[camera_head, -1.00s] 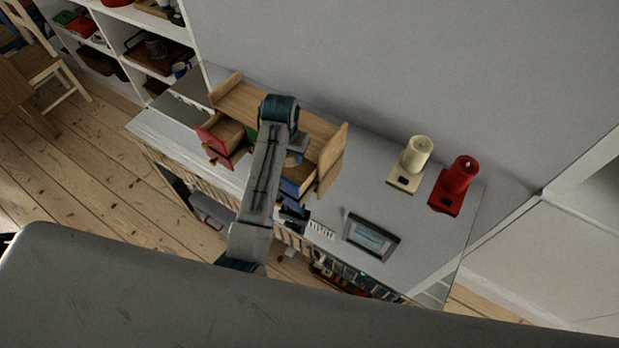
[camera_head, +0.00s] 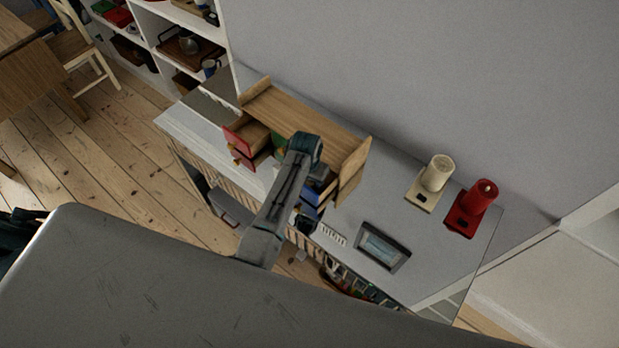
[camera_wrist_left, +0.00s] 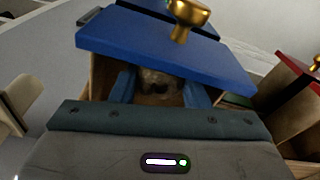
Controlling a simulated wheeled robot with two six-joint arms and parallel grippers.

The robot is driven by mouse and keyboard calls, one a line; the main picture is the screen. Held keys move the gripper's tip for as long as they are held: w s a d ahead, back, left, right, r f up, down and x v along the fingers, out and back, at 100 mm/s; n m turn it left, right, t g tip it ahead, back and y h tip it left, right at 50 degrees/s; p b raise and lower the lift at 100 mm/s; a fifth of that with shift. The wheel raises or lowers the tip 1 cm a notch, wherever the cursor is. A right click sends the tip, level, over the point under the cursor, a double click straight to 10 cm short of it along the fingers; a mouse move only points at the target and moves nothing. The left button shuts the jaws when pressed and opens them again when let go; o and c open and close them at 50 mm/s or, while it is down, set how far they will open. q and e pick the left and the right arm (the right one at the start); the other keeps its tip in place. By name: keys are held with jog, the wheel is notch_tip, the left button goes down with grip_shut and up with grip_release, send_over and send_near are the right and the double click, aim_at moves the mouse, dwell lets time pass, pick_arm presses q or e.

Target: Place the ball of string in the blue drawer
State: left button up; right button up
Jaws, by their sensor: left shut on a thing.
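The blue drawer is pulled out of the wooden organizer. In the left wrist view its blue front (camera_wrist_left: 160,45) with a gold knob spans the top. In the head view the drawer (camera_head: 312,193) is partly hidden by my left arm. My left gripper (camera_wrist_left: 160,92) has its blue fingers just behind that front, apparently over or inside the drawer. It is shut on a dim brownish thing, likely the ball of string (camera_wrist_left: 158,80), mostly hidden between the fingers. I cannot tell whether it touches the drawer bottom. My right gripper is not in view.
The wooden organizer (camera_head: 325,122) stands on a grey-topped cabinet against the wall. Its red drawer (camera_head: 240,148) is open too. Shelves are at the upper left.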

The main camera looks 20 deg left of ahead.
pick_arm(q)
jog(key=o, duration=0.7)
jog(key=shift+o, duration=1.3)
jog(key=shift+d, duration=0.1)
jog(key=shift+r, duration=0.5)
notch_tip(320, 180, up, 11)
jog(key=s+b, duration=0.1)
jog(key=b, duration=0.1)
jog(key=shift+s+b, duration=0.25)
jog(key=shift+b, duration=0.05)
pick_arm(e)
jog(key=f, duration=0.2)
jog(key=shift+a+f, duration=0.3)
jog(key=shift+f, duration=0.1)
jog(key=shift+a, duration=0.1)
